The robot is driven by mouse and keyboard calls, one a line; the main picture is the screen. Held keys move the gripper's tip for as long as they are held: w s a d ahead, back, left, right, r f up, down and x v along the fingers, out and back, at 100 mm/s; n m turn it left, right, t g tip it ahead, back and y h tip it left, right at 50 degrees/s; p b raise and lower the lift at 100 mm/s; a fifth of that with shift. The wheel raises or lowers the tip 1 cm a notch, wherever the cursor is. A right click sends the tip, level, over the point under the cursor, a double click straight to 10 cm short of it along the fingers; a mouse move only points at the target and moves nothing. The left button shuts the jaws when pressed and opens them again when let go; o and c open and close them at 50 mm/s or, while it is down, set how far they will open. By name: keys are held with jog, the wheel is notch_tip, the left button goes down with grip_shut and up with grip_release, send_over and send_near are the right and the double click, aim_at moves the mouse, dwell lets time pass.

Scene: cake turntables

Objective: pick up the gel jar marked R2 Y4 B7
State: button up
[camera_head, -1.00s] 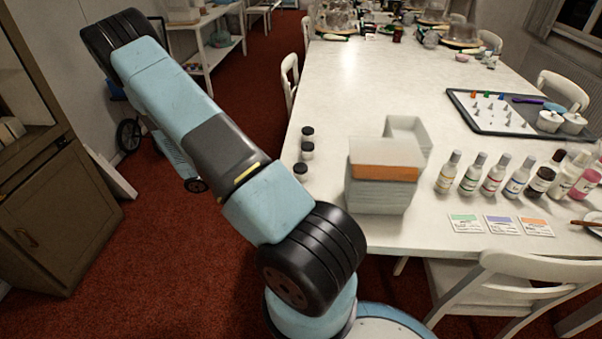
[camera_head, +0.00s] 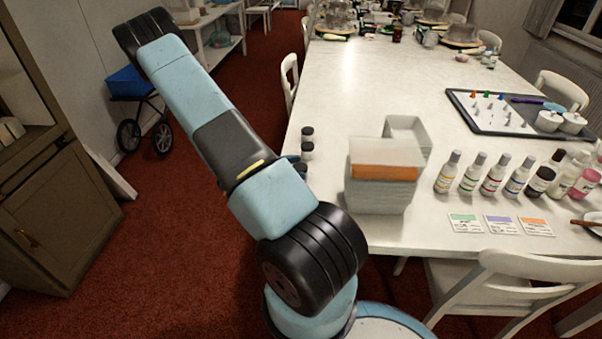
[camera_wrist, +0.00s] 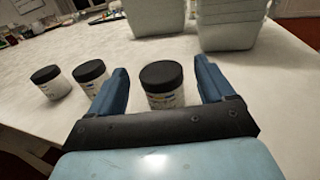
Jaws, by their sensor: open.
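Three small white jars with black lids stand at the table's left edge. In the wrist view one jar (camera_wrist: 162,90) shows between the fingers of my gripper (camera_wrist: 163,72), which is open, with a gap on each side. The other two jars, the middle one (camera_wrist: 91,76) and the outer one (camera_wrist: 50,83), stand to its left, outside the fingers. In the head view I see the far jar (camera_head: 307,134), the middle jar (camera_head: 307,151) and part of the near jar (camera_head: 301,170) beside my arm. My gripper is mostly hidden there. The label marks are too small to read.
Stacked pale tubs (camera_head: 378,196) stand on the white table (camera_head: 365,90) right of the jars; their bases show in the wrist view (camera_wrist: 228,32). A blue bin (camera_head: 130,82) on a wheeled cart stands left.

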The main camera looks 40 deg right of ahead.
aim_at(306, 166)
jog(key=shift+x, duration=2)
jog(key=shift+f, duration=0.1)
jog(key=c, duration=1.1)
